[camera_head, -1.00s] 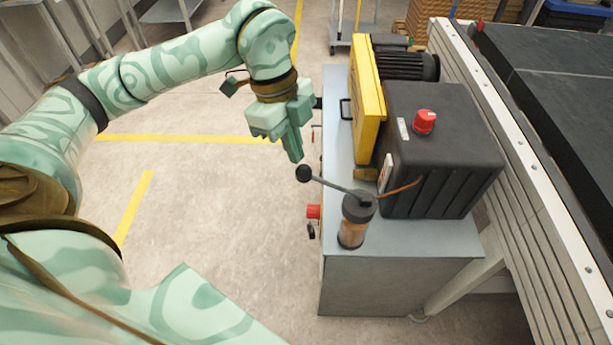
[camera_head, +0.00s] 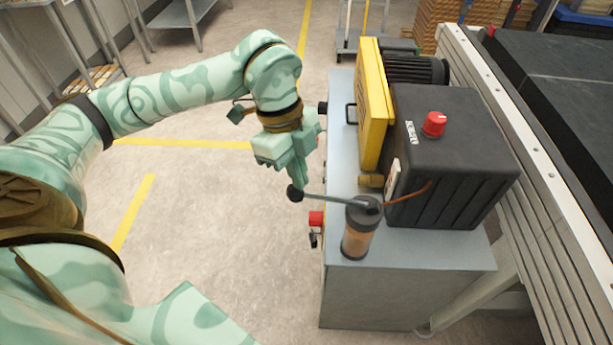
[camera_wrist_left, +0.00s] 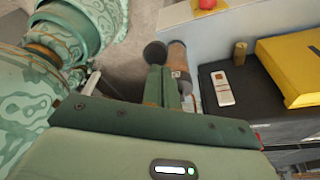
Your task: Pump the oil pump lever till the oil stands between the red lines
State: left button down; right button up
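The oil pump (camera_head: 357,239) is a clear cylinder with a dark cap, upright on the grey cabinet's front part. Orange-brown oil shows inside; I cannot make out the red lines. Its lever (camera_head: 333,199) runs left to a black ball knob (camera_head: 295,193), nearly level in the picture. My left gripper (camera_head: 301,180) points down with its fingers together, tips at the top of the knob and apparently touching it. In the left wrist view the shut fingers (camera_wrist_left: 163,78) end by the dark knob (camera_wrist_left: 155,53), beside the pump (camera_wrist_left: 178,56). My right gripper is out of view.
A black motor housing with a red knob (camera_head: 434,124) and a yellow guard (camera_head: 371,110) stand behind the pump. A red button (camera_head: 316,218) sits on the cabinet's left side. The conveyor (camera_head: 540,150) lies to the right. The floor at left is clear.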

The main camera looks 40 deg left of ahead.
pick_arm(q)
jog(key=shift+f, duration=0.5)
